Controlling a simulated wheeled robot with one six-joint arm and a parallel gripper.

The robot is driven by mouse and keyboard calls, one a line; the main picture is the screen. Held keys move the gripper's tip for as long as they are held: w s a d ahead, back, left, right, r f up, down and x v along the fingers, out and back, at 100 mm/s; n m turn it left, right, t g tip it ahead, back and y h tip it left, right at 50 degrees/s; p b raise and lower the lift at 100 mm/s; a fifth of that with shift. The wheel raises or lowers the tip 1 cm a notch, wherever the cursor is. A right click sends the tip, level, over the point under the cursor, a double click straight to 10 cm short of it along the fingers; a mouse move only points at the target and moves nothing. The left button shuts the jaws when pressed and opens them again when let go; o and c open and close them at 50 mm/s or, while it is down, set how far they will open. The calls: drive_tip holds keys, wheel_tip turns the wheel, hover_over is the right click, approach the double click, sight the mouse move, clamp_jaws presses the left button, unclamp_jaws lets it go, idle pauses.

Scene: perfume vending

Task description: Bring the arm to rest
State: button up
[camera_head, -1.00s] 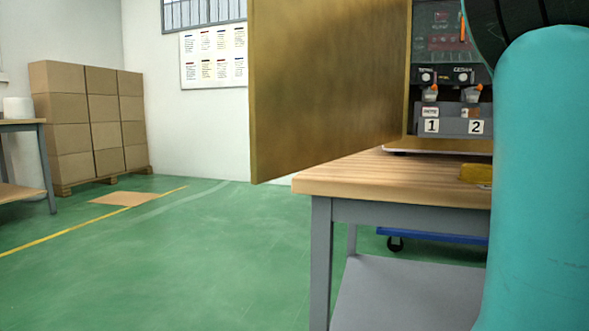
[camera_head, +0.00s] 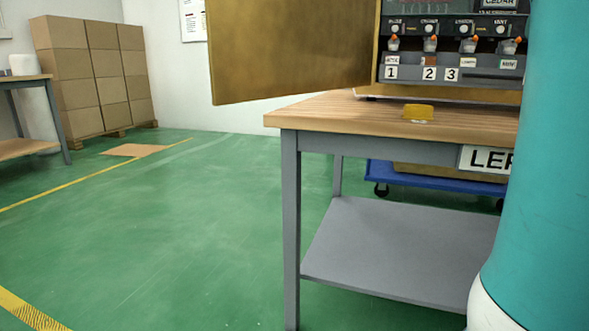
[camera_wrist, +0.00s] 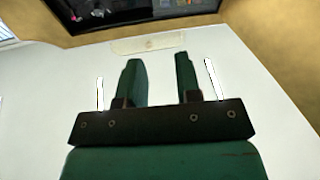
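My gripper (camera_wrist: 160,72) shows in the wrist view with its two green fingers apart and nothing between them. A white surface lies behind the fingers, with a pale strip (camera_wrist: 148,43) beyond the fingertips. My teal arm fills the right side of the head view; the gripper itself is out of that view. The vending machine (camera_head: 455,68) stands on the wooden table (camera_head: 330,112), with numbered outlets and its gold door (camera_head: 290,45) swung open to the left. A small yellow block (camera_head: 418,112) sits on the table in front of the machine.
A blue cart (camera_head: 430,182) stands behind the table legs. The table has a grey lower shelf (camera_head: 400,245). Stacked cardboard boxes (camera_head: 95,75) and another table (camera_head: 25,78) are at the left. The green floor between is clear, apart from a flat brown sheet (camera_head: 135,150).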

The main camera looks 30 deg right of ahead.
drive_tip(key=w+a+f+n+y+p, duration=0.2)
drive_tip(key=w+a+f+y, duration=0.1)
drive_tip(key=w+a+y, duration=0.3)
drive_tip(key=w+a+f+n+y+p, duration=0.15)
drive_tip(key=w+a+y, duration=0.25)
drive_tip(key=w, duration=0.4)
drive_tip(key=w+a+f+n+g+y+p, duration=0.1)
drive_tip(key=w+a+f+y+p, duration=0.15)
drive_tip(key=a, duration=0.45)
drive_tip(key=w+a+f+n+g+y+p, duration=0.1)
drive_tip(key=w+a+f+n+g+y, duration=0.2)
drive_tip(key=a, duration=0.4)
drive_tip(key=s+a+f+n+g+y+p, duration=0.1)
drive_tip(key=s+a+f+g+y+p, duration=0.1)
drive_tip(key=a, duration=0.5)
drive_tip(key=s+a+f+n+g+y+p, duration=0.1)
drive_tip(key=s+a+f+g+y+p, duration=0.1)
drive_tip(key=a, duration=0.4)
drive_tip(key=s+a+f+n+g+h+p, duration=0.1)
drive_tip(key=s+a+f+n+g+p, duration=0.25)
drive_tip(key=s+a+g, duration=0.8)
wheel_tip(320, 180, up, 38)
drive_tip(key=s+d+t+p, duration=0.1)
drive_tip(key=d+t+p, duration=0.1)
drive_tip(key=p, duration=3.5)
drive_tip(key=shift+s+n+t+p, duration=0.3)
drive_tip(key=shift+t+p, duration=0.1)
drive_tip(key=shift+t, duration=0.45)
drive_tip(key=shift+f, duration=0.1)
